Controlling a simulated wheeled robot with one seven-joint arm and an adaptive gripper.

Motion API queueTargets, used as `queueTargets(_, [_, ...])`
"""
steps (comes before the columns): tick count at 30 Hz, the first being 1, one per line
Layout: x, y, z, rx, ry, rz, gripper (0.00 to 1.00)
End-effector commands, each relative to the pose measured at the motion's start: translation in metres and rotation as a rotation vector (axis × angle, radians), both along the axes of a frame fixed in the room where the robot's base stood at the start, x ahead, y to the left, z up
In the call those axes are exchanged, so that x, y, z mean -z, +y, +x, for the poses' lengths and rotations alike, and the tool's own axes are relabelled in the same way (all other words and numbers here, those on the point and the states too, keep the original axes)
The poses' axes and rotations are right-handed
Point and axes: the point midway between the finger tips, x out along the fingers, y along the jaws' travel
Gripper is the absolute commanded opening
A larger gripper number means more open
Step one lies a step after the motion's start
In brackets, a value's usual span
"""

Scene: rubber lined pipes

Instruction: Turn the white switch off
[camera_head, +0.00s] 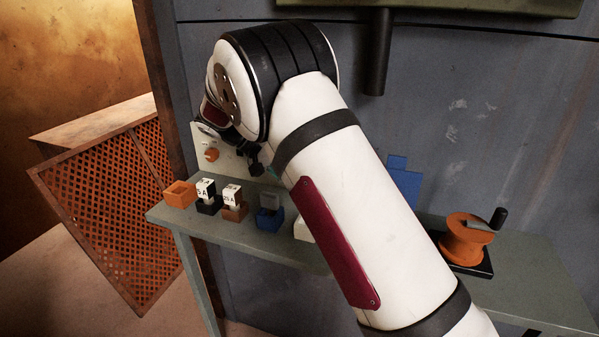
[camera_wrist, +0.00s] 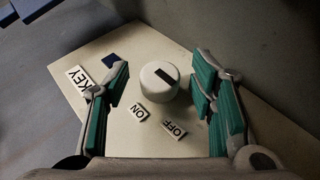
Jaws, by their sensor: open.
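The white switch (camera_wrist: 158,88) is a round knob with a dark bar on its face, on a pale panel (camera_wrist: 122,139) in the wrist view. The bar slants from upper left to lower right. Below the knob are an ON label (camera_wrist: 139,112) and an OFF label (camera_wrist: 174,130). My gripper (camera_wrist: 160,68) is open, with one teal-padded finger on each side of the knob and gaps visible between. In the head view my arm hides the white switch and most of the gripper; only part of the panel (camera_head: 236,161) shows.
On the bench (camera_head: 262,241) stand an orange block (camera_head: 179,194), labelled blocks (camera_head: 205,190), a blue block (camera_head: 270,217) and an orange crank spool (camera_head: 466,240). A rusty mesh (camera_head: 115,205) is at left.

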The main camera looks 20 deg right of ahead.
Motion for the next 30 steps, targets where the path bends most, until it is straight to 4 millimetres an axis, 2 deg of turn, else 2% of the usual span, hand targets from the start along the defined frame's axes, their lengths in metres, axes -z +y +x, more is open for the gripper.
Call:
queueTargets(5, [-0.007, 0.009, 0.002, -0.003, -0.002, 0.001, 0.51])
queueTargets(15, [-0.049, 0.06, 0.007, -0.003, -0.004, 0.0, 0.51])
queueTargets(21, [-0.068, 0.082, 0.01, -0.001, -0.002, -0.001, 0.51])
queueTargets(30, [-0.077, 0.091, 0.01, 0.0, 0.0, 0.0, 0.51])
